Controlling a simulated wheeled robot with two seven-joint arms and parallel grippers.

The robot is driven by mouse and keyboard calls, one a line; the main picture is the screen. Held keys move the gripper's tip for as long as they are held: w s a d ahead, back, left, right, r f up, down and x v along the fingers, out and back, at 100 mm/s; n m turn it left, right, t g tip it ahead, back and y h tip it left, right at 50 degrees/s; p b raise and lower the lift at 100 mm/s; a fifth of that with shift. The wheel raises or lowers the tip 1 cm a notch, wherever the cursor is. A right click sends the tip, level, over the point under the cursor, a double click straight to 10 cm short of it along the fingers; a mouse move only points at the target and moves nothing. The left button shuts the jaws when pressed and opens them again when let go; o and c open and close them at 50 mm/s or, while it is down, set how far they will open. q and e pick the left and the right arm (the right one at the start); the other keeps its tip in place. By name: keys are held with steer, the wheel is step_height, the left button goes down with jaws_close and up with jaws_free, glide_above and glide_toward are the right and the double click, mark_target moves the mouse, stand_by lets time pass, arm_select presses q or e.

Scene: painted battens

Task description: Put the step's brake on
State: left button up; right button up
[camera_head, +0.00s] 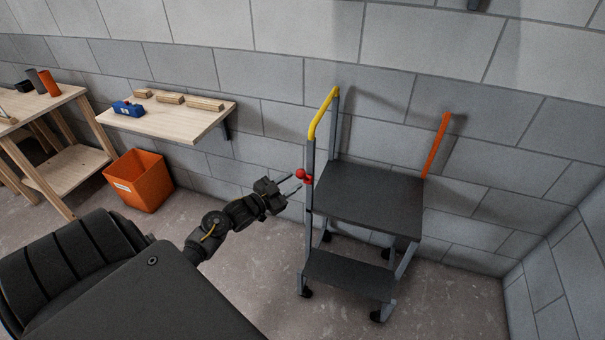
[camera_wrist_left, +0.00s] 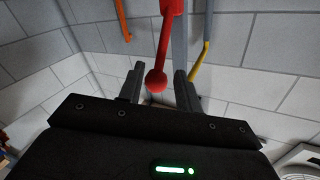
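The wheeled step (camera_head: 370,195) has grey legs, dark treads and small castors, and stands on the floor by the wall. A red lever with a round knob (camera_head: 301,174), which looks like its brake, sits on the near left post. In the left wrist view the red lever (camera_wrist_left: 163,45) runs down to its ball, which appears between my fingers; neither finger visibly touches it. My left gripper (camera_head: 293,184) is open and empty, pointing at the lever from the left; its fingers (camera_wrist_left: 159,72) also show in the wrist view. My right gripper is out of view.
A yellow handrail (camera_head: 322,112) rises above the lever, and an orange bar (camera_head: 436,146) stands at the step's right. A wall shelf (camera_head: 180,120) holds wooden blocks and a blue tool. An orange bin (camera_head: 139,181) stands below. The floor right of the step is clear.

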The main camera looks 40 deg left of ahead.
mark_target(303, 176)
arm_select(q)
steer(key=w, duration=0.3)
steer(key=w+d, duration=0.1)
steer(key=w, duration=0.1)
steer(key=shift+w+p, duration=0.3)
steer(key=shift+p, duration=0.1)
steer(key=shift+c, duration=0.4)
steer(key=shift+a, duration=0.1)
jaws_close()
